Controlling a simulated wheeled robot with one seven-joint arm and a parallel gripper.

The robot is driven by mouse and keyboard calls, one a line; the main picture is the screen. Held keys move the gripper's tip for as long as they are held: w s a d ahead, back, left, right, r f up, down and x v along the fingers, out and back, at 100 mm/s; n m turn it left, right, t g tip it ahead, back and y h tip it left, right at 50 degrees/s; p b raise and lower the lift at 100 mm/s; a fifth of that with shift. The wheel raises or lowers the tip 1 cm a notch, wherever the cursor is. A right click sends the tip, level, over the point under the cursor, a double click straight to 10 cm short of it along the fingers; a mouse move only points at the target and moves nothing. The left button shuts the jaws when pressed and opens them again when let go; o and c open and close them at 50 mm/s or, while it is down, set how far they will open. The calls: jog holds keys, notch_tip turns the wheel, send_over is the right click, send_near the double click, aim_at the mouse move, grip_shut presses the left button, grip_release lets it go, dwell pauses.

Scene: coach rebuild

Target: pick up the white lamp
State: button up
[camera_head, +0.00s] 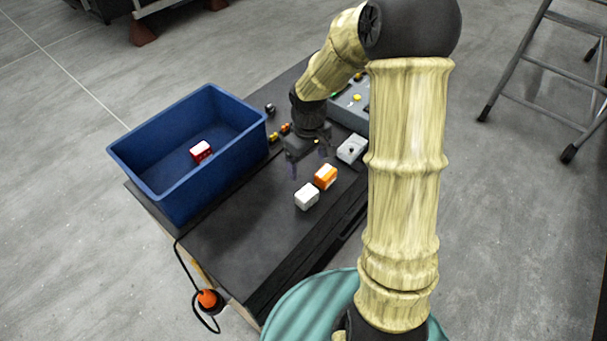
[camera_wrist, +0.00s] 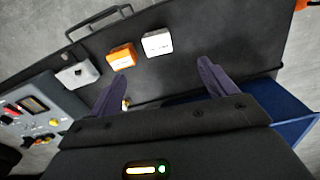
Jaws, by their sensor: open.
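The white lamp (camera_head: 307,196), a small white block, sits on the black bench top (camera_head: 235,245), just in front of an orange lamp (camera_head: 325,177). In the wrist view the white lamp (camera_wrist: 157,43) shows beyond the fingertips, beside the orange lamp (camera_wrist: 122,57). My gripper (camera_head: 308,168) is above the bench, behind and a little left of the orange lamp. In the wrist view my gripper (camera_wrist: 158,76) has its two dark purple fingers spread apart with nothing between them. The white lamp is apart from the fingers.
A blue crate (camera_head: 187,204) stands at the left of the bench with a red lamp (camera_head: 201,151) inside. A grey switch box (camera_head: 351,149) and a control panel (camera_head: 349,106) lie behind. Small coloured parts (camera_head: 280,132) lie near the crate. The bench front is clear.

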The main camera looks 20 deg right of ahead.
jog(key=w, duration=0.1)
jog(key=p, duration=0.2)
send_over(307, 193)
jog(key=f, duration=1.1)
jog(key=shift+s+a+f, duration=0.15)
jog(key=shift+s+f, duration=0.05)
jog(key=shift+f, duration=0.05)
jog(key=shift+f, duration=0.1)
jog(key=shift+w+f+p, duration=0.15)
jog(key=shift+f+p, duration=0.4)
jog(key=shift+f, duration=0.7)
jog(key=shift+w+f+p, duration=0.1)
jog(key=shift+f+p, duration=0.4)
jog(key=shift+f, duration=0.75)
jog(key=c, duration=1.1)
